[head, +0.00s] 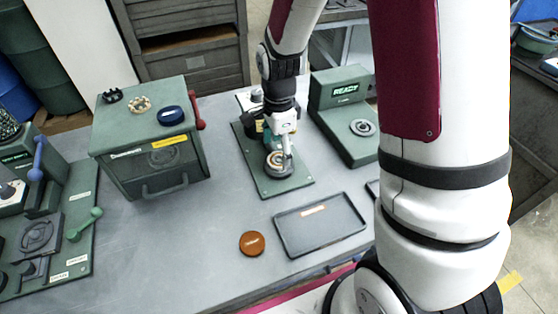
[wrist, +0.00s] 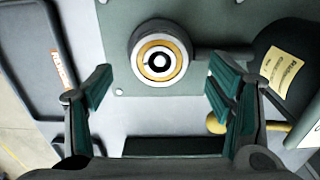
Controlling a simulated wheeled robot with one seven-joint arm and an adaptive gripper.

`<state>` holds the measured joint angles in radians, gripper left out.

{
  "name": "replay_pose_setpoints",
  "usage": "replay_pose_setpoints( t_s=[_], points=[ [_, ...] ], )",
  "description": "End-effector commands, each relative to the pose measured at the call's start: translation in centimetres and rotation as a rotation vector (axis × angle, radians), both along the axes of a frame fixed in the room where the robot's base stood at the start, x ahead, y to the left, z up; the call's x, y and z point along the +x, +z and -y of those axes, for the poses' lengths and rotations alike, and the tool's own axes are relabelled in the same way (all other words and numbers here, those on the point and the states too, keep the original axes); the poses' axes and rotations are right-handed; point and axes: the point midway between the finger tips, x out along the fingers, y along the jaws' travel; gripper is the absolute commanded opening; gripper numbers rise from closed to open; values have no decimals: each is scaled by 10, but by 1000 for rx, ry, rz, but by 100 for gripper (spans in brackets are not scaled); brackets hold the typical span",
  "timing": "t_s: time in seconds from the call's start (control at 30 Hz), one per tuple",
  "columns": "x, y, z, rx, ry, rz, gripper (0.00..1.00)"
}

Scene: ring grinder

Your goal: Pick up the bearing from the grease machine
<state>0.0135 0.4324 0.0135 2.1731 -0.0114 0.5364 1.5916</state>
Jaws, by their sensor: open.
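The bearing (wrist: 158,60) is a round piece with a tan ring, a white inner ring and a dark centre. It sits on a round seat of the grease machine, whose green base plate (head: 260,183) lies in the middle of the table. In the head view the bearing (head: 279,163) is partly covered by my gripper. My gripper (wrist: 161,84) is open and empty, with one green-padded finger to each side of the bearing in the wrist view. In the head view my gripper (head: 284,146) points down over the machine; the exact height gap is unclear.
A dark tray (head: 285,246) and a brown disc (head: 252,243) lie in front. A green drawer box (head: 150,150) with several rings on top stands left. A green READY machine (head: 341,92) stands right. In the wrist view a dark labelled cylinder (wrist: 265,60) and a yellow knob (wrist: 215,125) are near the right finger.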

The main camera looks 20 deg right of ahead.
Motion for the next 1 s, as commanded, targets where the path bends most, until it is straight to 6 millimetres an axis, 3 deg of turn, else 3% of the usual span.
replay_pose_setpoints(
  t_s=[0.2, 0.5, 0.77, 1.0],
  points=[
    [-1, -27, 1, 0, 0, -2, 75],
    [0, -30, 1, 0, 0, 0, 75],
    [0, -30, 0, 0, 0, 0, 16],
    [0, -30, 0, 0, 1, 1, 14]
  ],
)
